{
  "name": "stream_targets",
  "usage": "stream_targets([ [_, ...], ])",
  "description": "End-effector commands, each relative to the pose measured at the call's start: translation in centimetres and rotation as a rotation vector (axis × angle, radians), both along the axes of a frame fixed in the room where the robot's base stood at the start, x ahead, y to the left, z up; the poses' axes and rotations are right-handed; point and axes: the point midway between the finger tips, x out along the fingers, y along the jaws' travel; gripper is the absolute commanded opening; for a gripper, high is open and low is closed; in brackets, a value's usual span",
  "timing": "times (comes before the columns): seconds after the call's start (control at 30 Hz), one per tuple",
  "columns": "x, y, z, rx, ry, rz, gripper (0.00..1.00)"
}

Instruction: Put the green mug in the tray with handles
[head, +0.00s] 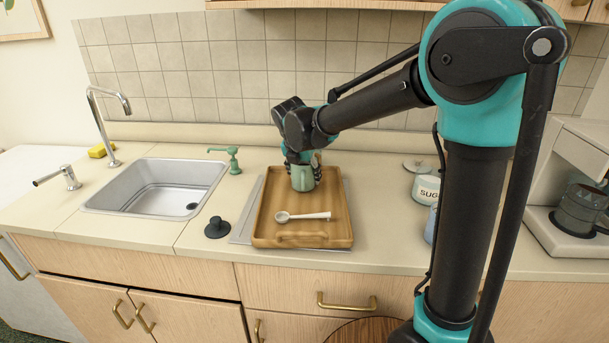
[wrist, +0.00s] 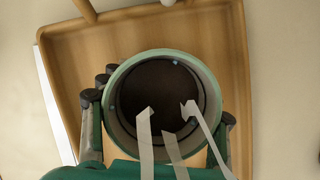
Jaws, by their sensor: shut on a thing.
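The green mug (head: 303,180) is upright over the back part of the wooden tray with handles (head: 335,187), inside its rim as seen in the head view. My gripper (head: 303,171) is shut on the mug, one finger on each side. In the wrist view my gripper (wrist: 160,122) has the mug (wrist: 117,78) between its fingers, with the tray (wrist: 240,60) behind it. The mug's inside looks dark, and pale strips cross its lower part. I cannot tell whether the mug's base touches the tray floor.
A white scoop (head: 303,216) lies in the front of the tray. A grey flat board (head: 246,212) shows under the tray's left side. A dark stopper (head: 216,228) and the sink (head: 157,188) are to the left. A sugar jar (head: 426,188) and a coffee machine (head: 570,190) stand to the right.

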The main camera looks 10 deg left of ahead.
Motion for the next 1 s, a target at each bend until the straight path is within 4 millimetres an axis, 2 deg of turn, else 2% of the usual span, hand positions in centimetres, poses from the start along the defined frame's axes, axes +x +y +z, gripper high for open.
stream_targets([
  [0.4, 0.03, 0.02, -0.43, 0.0, 0.0, 0.0, 0.13],
  [0.43, 0.03, 0.02, -0.45, 0.0, 0.0, 0.0, 0.64],
  [0.5, 0.03, 0.02, -0.44, 0.0, 0.0, 0.0, 0.73],
  [0.6, 0.03, 0.02, -0.44, 0.0, 0.0, 0.0, 0.82],
  [0.87, 0.02, 0.01, -0.4, 0.0, 0.0, 0.0, 0.82],
  [1.0, -0.1, 0.04, 0.24, 0.0, 0.0, 0.0, 0.82],
])
